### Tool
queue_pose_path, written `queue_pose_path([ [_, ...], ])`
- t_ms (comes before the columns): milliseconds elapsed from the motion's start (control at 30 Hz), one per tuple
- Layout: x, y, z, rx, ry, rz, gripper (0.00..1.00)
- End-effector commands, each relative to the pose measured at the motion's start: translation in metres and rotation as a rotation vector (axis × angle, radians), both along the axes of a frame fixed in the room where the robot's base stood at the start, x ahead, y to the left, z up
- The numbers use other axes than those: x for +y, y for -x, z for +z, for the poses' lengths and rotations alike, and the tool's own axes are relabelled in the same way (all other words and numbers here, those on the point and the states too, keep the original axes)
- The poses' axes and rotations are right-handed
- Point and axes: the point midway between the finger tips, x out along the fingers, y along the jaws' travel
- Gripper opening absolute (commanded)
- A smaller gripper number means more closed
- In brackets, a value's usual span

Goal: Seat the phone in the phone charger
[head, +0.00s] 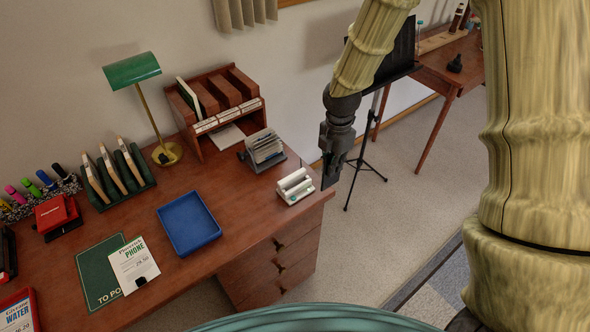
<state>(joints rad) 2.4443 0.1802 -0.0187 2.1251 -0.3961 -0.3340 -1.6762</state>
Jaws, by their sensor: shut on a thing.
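My gripper (329,178) points down just right of the charger, close to the desk's right edge. It is shut on a dark thing, most likely the phone. The held thing is small and merges with the dark fingers, so its outline and tilt are hard to make out. I cannot tell whether it touches the charger. No other phone shows on the desk.
A grey card holder (264,150) stands just behind the charger, near a wooden organizer (215,109). A blue tray (188,223) lies to the left, with a green lamp (132,70) behind. A music stand (360,160) stands beyond the desk. Bare desktop lies in front of the charger.

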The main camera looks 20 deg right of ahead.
Motion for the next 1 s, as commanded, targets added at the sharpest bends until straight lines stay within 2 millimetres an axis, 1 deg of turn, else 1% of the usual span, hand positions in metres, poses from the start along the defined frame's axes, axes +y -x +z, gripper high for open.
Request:
queue_pose_path([
  [33, 0.009, -0.005, 0.001, 0.002, 0.002, 0.002, 0.0],
  [300, 0.055, -0.034, -0.004, 0.001, 0.001, 0.0, 0.0],
  [400, 0.072, -0.044, -0.006, 0.001, 0.0, 0.0, 0.0],
  [500, 0.083, -0.051, -0.008, 0.002, 0.002, 0.0, 0.0],
  [600, 0.09, -0.056, -0.009, 0.001, 0.0, -0.002, 0.0],
  [767, 0.093, -0.057, -0.012, 0.002, 0.0, -0.002, 0.0],
  [867, 0.093, -0.057, -0.018, 0.002, 0.001, -0.002, 0.0],
  [1000, 0.093, -0.056, -0.031, 0.003, 0.001, -0.003, 0.0],
])
